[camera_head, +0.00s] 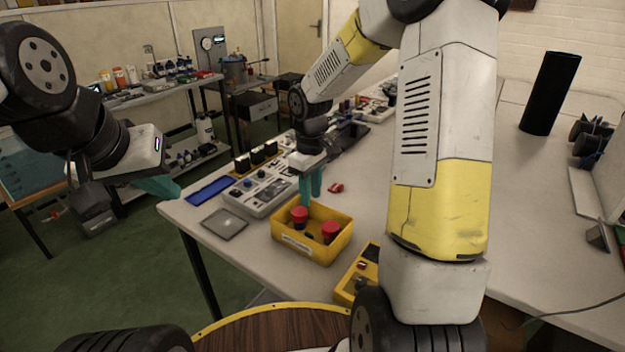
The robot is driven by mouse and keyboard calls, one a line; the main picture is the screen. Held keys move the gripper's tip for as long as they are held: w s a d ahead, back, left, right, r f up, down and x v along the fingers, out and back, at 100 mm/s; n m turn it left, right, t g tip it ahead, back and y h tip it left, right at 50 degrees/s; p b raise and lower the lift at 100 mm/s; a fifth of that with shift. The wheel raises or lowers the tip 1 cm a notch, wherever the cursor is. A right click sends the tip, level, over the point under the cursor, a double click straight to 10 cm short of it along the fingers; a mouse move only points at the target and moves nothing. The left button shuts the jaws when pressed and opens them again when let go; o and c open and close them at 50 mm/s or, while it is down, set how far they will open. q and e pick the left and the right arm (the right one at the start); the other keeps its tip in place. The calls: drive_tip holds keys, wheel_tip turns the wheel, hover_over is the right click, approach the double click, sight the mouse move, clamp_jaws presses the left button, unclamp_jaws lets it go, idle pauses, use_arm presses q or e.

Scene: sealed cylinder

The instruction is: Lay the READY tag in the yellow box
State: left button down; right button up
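The yellow box (325,257) stands open near the table's front left edge, with a pale label on its front. Two red-topped objects, one at left (299,214) and one at right (330,230), stand in it. My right gripper (311,188) points down at the box's back rim, its teal fingers close together. I cannot see whether they hold anything. My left gripper (160,187) hangs off the table's left side, teal fingers seen edge-on. I cannot pick out the READY tag; no tag lettering is legible.
A grey control panel (262,192), blue strip (210,190) and grey plate (224,223) lie left of the box. A small red object (336,188) lies behind it. A second yellow case (350,281) is in front right. A black cylinder (549,93) stands far right.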

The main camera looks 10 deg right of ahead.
drive_tip(key=s+d+r+m+t+y, duration=0.2)
drive_tip(key=s+r+m+t, duration=0.4)
drive_tip(key=s+r, duration=1.3)
drive_tip(key=shift+s+m, duration=0.7)
drive_tip(key=shift+m, duration=0.2)
